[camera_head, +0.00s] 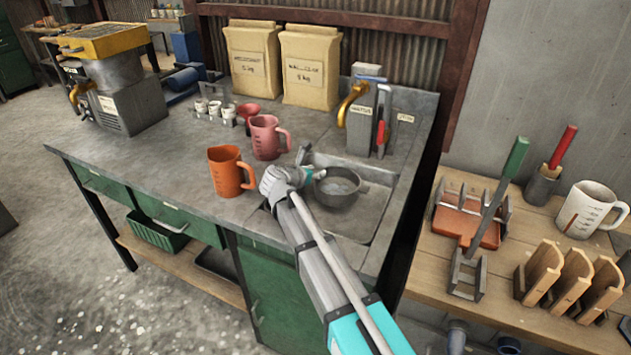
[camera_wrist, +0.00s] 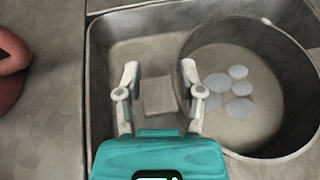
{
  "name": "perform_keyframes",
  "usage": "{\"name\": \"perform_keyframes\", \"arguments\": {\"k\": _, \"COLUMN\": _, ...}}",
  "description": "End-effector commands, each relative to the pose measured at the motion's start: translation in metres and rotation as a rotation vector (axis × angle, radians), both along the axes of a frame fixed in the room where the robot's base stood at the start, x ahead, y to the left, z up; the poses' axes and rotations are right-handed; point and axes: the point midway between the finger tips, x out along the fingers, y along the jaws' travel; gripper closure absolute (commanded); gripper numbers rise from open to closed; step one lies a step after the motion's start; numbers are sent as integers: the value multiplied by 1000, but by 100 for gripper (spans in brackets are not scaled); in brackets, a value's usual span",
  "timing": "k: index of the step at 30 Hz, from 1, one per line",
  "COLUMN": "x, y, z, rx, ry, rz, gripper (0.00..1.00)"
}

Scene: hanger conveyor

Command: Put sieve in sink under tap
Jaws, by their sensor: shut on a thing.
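The sieve (camera_head: 338,188) is a dark grey round pan inside the sink (camera_head: 371,210), in its left and middle part. In the wrist view the sieve (camera_wrist: 222,55) fills the right side, with several pale round spots on its bottom. The brass tap (camera_head: 350,100) curves from a grey block behind the sink; the sieve is in front of and below it. My gripper (camera_head: 316,172) is at the sieve's left side and is shut on it; its fingers also show in the wrist view (camera_wrist: 160,72). The exact contact is hard to see.
An orange jug (camera_head: 227,172) and a pink jug (camera_head: 266,137) stand left of the sink. Two paper bags (camera_head: 311,68) stand behind. A wooden bench (camera_head: 500,265) with racks lies right.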

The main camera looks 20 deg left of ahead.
Motion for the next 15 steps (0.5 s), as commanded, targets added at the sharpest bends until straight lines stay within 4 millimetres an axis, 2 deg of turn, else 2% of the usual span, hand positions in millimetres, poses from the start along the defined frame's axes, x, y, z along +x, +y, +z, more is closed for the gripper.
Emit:
{"name": "perform_keyframes", "arguments": {"k": 3, "x": 7, "y": 0, "z": -10, "rx": -1, "ry": 0, "rz": 0, "gripper": 100}}
{"name": "perform_keyframes", "arguments": {"k": 15, "x": 6, "y": -1, "z": -37, "rx": -2, "ry": -1, "rz": -1, "gripper": 100}}
